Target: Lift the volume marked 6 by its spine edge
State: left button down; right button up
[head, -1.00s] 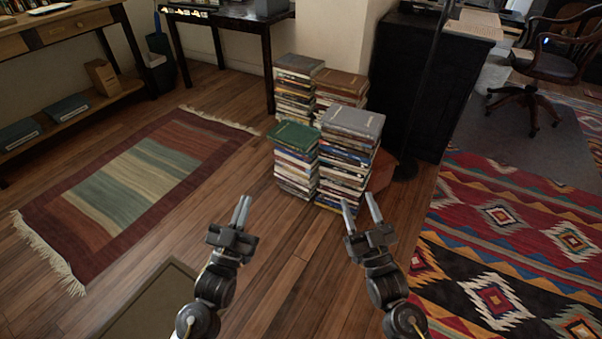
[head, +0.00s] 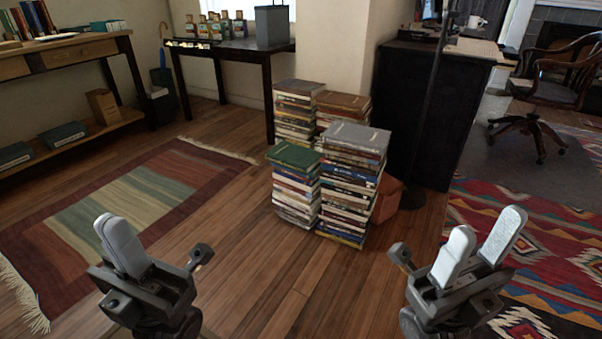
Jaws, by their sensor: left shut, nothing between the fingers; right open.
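Several stacks of books stand on the wooden floor ahead. The front left stack (head: 293,190) has a green book (head: 294,156) on top, and the front right stack (head: 346,195) has a grey book (head: 356,138) on top. I cannot make out a volume marked 6; the spine markings are too small to read. My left gripper (head: 121,243) is shut and empty at the lower left, in front of the striped rug. My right gripper (head: 478,252) is open and empty at the lower right. Both are apart from the books.
Two more stacks (head: 298,103) stand behind, near the wall. A black cabinet (head: 425,110) is to their right, with a thin dark pole before it. A dark table (head: 228,52) holds bottles. Bare floor (head: 262,270) lies between my grippers and the stacks.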

aim_at(302, 159)
jog(key=z, duration=0.5)
jog(key=k, duration=0.65)
jog(key=u, duration=0.25)
jog(key=i, duration=1.65)
jog(key=z, duration=0.8)
